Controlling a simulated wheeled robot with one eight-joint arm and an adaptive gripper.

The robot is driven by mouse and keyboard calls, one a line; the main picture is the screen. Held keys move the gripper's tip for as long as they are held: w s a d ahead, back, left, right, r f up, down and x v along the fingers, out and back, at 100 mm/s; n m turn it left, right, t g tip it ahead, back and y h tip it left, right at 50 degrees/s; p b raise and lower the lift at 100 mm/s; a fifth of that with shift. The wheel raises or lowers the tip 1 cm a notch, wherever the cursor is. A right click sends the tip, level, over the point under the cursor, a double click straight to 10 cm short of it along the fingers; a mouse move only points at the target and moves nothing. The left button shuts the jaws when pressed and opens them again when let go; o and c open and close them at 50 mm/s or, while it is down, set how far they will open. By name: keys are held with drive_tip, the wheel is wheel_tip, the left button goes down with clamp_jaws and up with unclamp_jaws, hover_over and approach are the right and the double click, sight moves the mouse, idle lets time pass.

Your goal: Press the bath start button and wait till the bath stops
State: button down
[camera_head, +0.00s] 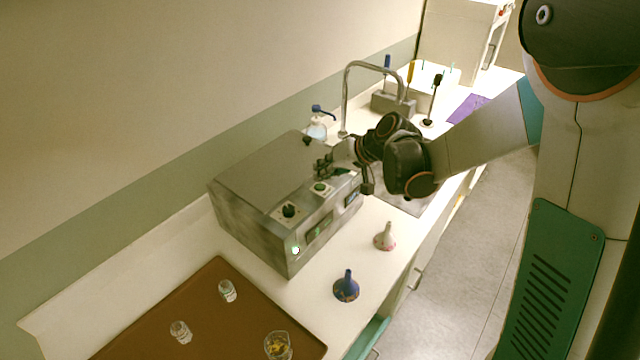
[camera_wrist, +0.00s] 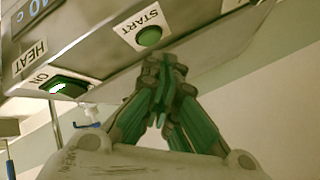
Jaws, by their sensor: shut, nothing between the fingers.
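The bath is a grey metal box (camera_head: 262,170) on the counter, with knobs, displays and buttons on its front. In the wrist view, its round green start button (camera_wrist: 149,36) sits by a white START label and shows no bright glow. A green switch (camera_wrist: 68,87) marked ON, by the HEAT label, glows brightly. My gripper (camera_wrist: 165,78) is shut and empty, its fingertips just below the start button in the picture. I cannot tell whether they touch the panel. In the head view, my gripper (camera_head: 325,166) is at the far end of the bath's front.
A brown tray (camera_head: 215,290) with small glasses lies in front. Behind are a tap (camera_head: 345,95), a sink and a blue-topped bottle (camera_head: 317,127). The wall runs along the left.

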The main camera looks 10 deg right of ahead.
sight(323, 184)
drive_tip(key=shift+r, duration=0.1)
drive_tip(key=shift+r+p, duration=1.6)
drive_tip(key=shift+r, duration=0.85)
drive_tip(key=s+d+f+h+b, duration=0.1)
drive_tip(key=s+d+b, duration=0.3)
drive_tip(key=s, duration=0.5)
drive_tip(key=s+d+f+t+h+b, duration=0.1)
drive_tip(key=s+d+h+b, duration=0.2)
drive_tip(key=s, duration=0.7)
drive_tip(key=s+d+f+m+h+b, duration=0.1)
drive_tip(key=s+d+f+h+b, duration=0.1)
drive_tip(key=s+d+b, duration=0.3)
drive_tip(key=s+h, duration=0.1)
drive_tip(key=s, duration=0.3)
drive_tip(key=shift+s+d, duration=0.2)
drive_tip(key=shift+s, duration=0.1)
drive_tip(key=shift+f, duration=0.1)
idle(2.3)
